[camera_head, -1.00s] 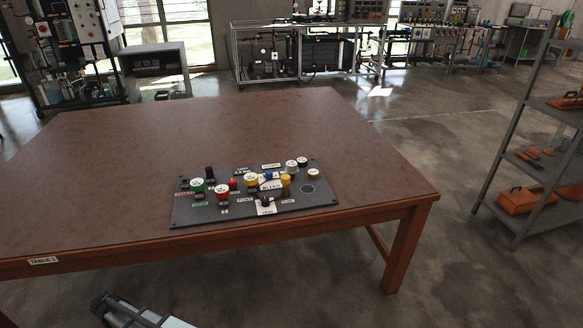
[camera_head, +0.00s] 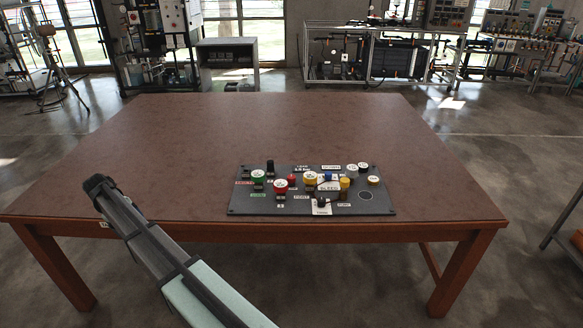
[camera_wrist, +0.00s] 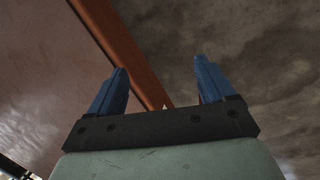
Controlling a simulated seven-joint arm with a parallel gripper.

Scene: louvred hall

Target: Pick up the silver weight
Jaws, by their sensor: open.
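A dark board (camera_head: 285,206) lies on the brown table (camera_head: 230,130) near its front edge and carries several small coloured, round pieces. A small silver-grey piece with a pale top (camera_head: 352,168), at the board's back right, looks like the silver weight; it is too small to be certain. My gripper (camera_head: 98,186) is at the table's front left, well left of the board. In the wrist view my gripper (camera_wrist: 161,68) has its two blue fingers apart with nothing between them. The wrist view shows the table edge and floor, not the weight.
Close around the silver-grey piece stand a yellow piece (camera_head: 345,183), a white-topped piece (camera_head: 374,181) and a blue one (camera_head: 328,177). The table behind the board is bare. A grey shelf rack (camera_head: 565,220) stands at the far right.

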